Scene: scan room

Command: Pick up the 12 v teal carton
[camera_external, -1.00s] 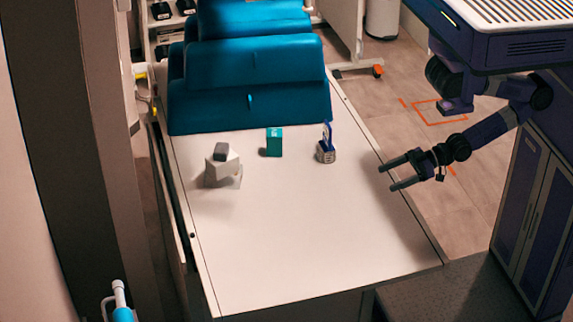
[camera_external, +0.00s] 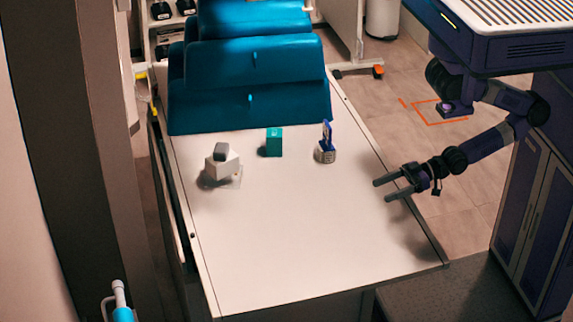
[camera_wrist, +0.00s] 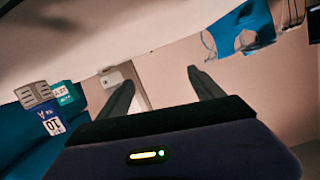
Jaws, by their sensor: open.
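The teal carton (camera_external: 274,143) stands upright on the white table top, near the blue padded bolsters. In the wrist view the teal carton (camera_wrist: 66,93) shows at the left, upside down, with a pale "12 V" label. My gripper (camera_external: 386,190) is open and empty over the table's right edge, well to the right of the carton and nearer the camera. In the wrist view both fingers of my gripper (camera_wrist: 163,90) are spread apart with nothing gripped, and the carton lies outside them to the left.
The table's front half (camera_external: 300,240) is clear.

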